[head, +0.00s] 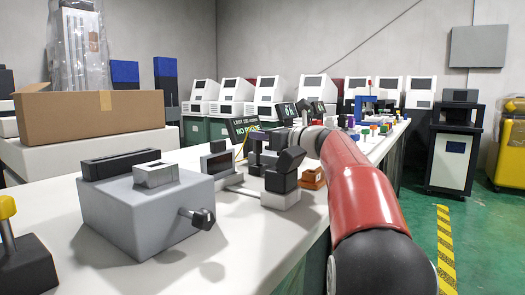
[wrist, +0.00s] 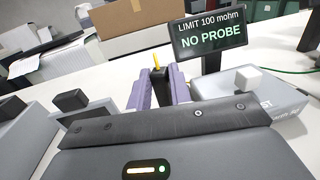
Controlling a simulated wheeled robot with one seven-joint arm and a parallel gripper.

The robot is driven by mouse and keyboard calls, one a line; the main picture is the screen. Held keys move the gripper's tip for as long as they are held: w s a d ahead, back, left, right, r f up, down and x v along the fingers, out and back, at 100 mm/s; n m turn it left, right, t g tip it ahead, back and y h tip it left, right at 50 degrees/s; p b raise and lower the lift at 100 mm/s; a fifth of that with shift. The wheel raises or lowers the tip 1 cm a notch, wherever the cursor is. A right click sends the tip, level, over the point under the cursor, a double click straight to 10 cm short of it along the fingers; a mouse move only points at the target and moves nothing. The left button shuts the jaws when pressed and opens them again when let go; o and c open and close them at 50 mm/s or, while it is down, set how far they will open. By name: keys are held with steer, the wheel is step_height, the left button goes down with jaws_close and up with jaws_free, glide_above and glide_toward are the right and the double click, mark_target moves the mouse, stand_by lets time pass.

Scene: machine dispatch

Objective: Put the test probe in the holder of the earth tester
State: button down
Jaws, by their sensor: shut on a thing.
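In the wrist view my gripper (wrist: 161,86) has its two purple fingers shut on the test probe (wrist: 158,74), a dark piece with a thin yellow tip standing up between them. The probe's lower part is hidden by my gripper's body. The earth tester (wrist: 285,101) is a pale grey box just right of the fingers, with a white block on top. Its screen (wrist: 225,37) reads "LIMIT 100 mohm" and "NO PROBE"; it also shows in the head view (head: 243,128). I cannot make out the holder. In the head view my arm largely hides the gripper.
A grey machine box (head: 150,210) stands on the near white table (head: 245,250). A cardboard box (head: 90,110) sits behind on the left. A black stand with a yellow knob (head: 7,207) is at the left edge.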

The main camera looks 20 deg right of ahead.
steer(key=shift+f+b, duration=0.3)
steer(key=shift+f, duration=1)
steer(key=shift+f, duration=0.15)
steer(key=c, duration=1.3)
jaws_free()
steer(key=shift+r, duration=0.2)
steer(key=v, duration=1.2)
